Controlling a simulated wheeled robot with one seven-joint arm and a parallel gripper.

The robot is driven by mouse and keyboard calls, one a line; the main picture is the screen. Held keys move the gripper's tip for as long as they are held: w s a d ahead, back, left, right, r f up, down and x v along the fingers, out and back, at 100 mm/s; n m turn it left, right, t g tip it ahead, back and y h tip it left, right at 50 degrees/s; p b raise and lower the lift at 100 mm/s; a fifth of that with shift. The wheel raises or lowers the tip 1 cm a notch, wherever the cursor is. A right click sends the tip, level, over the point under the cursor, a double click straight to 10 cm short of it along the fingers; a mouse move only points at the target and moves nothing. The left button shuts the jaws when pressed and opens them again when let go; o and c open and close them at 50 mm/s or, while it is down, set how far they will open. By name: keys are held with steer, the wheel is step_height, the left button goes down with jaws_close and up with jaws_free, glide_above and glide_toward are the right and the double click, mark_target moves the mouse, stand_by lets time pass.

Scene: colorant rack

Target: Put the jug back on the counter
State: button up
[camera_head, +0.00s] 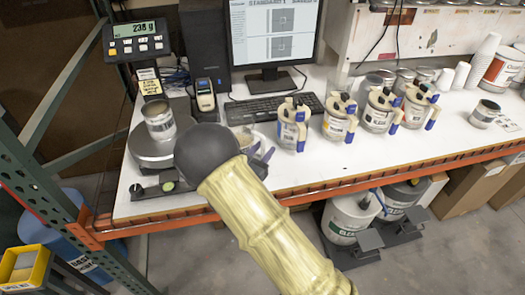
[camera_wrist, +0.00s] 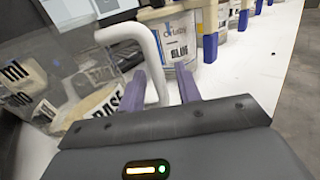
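The jug (camera_wrist: 75,85) is clear-sided with dark-lettered labels and a white looped handle (camera_wrist: 150,45). It fills the left of the wrist view. In the head view only a small part of the jug (camera_head: 243,137) shows behind my arm, near the front of the white counter (camera_head: 350,165). My gripper (camera_wrist: 162,85) has two purple fingers set apart, with the lower handle between them and gaps visible. In the head view, my gripper (camera_head: 262,153) is at the jug's right side, low over the counter. Whether the jug's base touches the counter is hidden.
Several labelled cans with cream-and-blue holders (camera_head: 337,117) stand to the right. A scale with a metal can (camera_head: 160,120) is at the left. A keyboard (camera_head: 272,108) and monitor (camera_head: 272,35) are behind. Bare counter lies at the front right.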

steer(key=shift+r, duration=0.2)
steer(key=b+v, duration=0.2)
steer(key=v, duration=1)
stand_by(0.4)
